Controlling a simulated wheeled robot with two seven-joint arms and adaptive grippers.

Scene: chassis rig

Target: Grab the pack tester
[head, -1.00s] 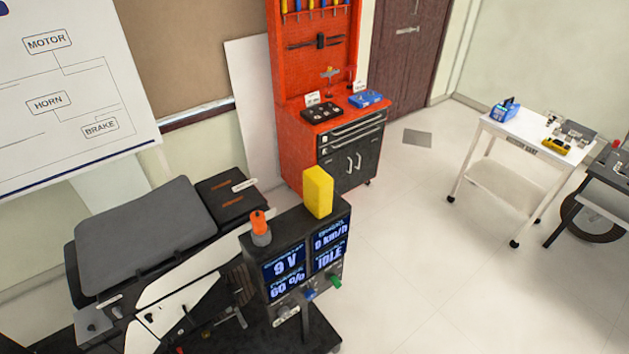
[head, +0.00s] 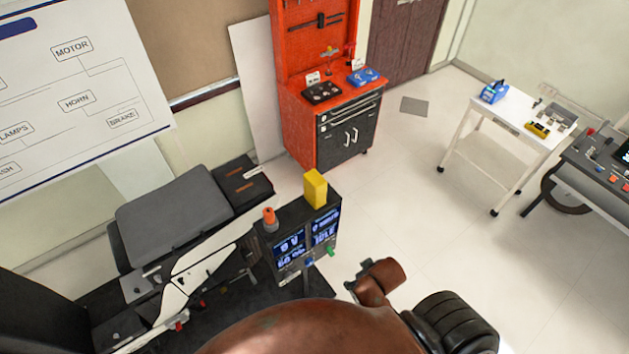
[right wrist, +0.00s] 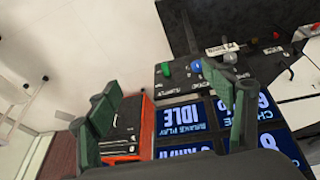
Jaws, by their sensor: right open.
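No thing carries a label I can read as pack tester. A small yellow device (head: 538,130) and a blue device (head: 494,92) lie on the white cart (head: 511,122) at the right of the head view, and either might be it. A plain yellow block (head: 315,188) stands on the display console (head: 290,222). My right gripper (right wrist: 160,78) is open and empty in the right wrist view, its two dark green fingers spread in front of the console screens (right wrist: 181,118). No gripper shows clearly in the head view. My left gripper is out of view.
A red tool cabinet (head: 306,128) holds a black tray (head: 321,93) and a blue item (head: 363,76). A control desk (head: 590,165) stands at the far right. The chassis rig with a grey cover (head: 172,215) is at left. Open floor (head: 415,205) lies between cabinet and cart.

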